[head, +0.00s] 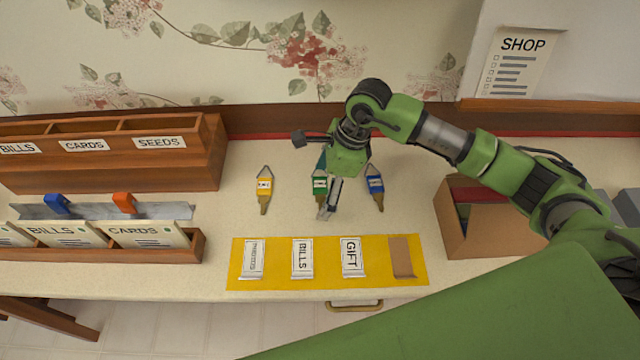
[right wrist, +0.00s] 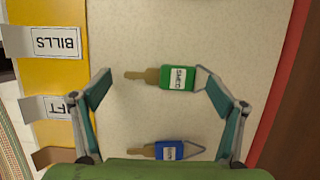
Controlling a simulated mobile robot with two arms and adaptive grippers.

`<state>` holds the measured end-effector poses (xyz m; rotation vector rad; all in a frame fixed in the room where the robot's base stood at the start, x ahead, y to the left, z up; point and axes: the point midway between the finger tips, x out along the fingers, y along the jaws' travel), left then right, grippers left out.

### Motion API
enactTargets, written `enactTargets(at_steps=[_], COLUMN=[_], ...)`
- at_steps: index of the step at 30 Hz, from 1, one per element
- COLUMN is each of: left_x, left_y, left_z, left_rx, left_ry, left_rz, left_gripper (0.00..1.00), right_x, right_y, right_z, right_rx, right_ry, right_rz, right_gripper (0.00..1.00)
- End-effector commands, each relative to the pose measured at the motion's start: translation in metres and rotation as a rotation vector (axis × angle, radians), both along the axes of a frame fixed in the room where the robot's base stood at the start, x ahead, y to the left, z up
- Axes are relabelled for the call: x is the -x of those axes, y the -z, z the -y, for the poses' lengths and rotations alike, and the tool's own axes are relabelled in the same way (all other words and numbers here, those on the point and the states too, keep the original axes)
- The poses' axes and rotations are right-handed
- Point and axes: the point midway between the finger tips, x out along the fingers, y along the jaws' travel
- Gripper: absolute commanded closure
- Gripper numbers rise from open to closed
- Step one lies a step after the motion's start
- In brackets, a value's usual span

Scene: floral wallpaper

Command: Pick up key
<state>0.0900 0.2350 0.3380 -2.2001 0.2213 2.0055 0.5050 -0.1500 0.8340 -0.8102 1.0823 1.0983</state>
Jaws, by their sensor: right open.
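Three keys with coloured tags lie in a row on the pale counter: a yellow-tagged key (head: 264,186), a green-tagged key (head: 319,185) and a blue-tagged key (head: 375,185). My right gripper (head: 327,203) is over the green-tagged key and partly covers it in the head view. In the right wrist view my right gripper (right wrist: 165,92) is open and empty. There the green-tagged key (right wrist: 178,78) lies lengthwise between the two fingers, apart from both. The blue-tagged key (right wrist: 172,150) is nearer the bottom of that view. My left gripper is not in view.
A yellow mat (head: 328,272) with labelled cards lies in front of the keys. A wooden sorter (head: 110,150) and a card tray (head: 100,250) stand left. An open cardboard box (head: 490,235) stands right, under my right arm. The counter around the keys is clear.

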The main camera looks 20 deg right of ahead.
Motion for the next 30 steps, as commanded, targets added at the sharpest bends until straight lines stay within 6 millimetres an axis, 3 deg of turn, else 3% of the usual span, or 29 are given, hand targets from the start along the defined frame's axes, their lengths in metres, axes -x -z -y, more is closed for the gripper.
enactTargets(at_steps=[5, 9, 23, 28, 30], left_x=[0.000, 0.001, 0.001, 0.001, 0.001], left_y=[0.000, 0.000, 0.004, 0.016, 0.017], left_z=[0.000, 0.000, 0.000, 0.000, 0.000], left_rx=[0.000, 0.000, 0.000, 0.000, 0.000], left_ry=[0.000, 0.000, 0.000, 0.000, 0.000], left_rz=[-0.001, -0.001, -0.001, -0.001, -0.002], left_gripper=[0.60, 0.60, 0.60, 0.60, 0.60], right_x=[0.000, 0.000, -0.001, -0.002, 0.011], right_y=[0.000, 0.000, -0.006, -0.029, -0.045], right_z=[0.000, 0.000, 0.000, 0.000, -0.003], right_rx=[0.000, 0.000, -0.002, -0.001, 0.000], right_ry=[0.000, 0.000, 0.000, -0.001, -0.006], right_rz=[0.000, 0.000, 0.003, 0.008, 0.006], right_gripper=[0.14, 0.50, 0.51, 0.51, 0.51])
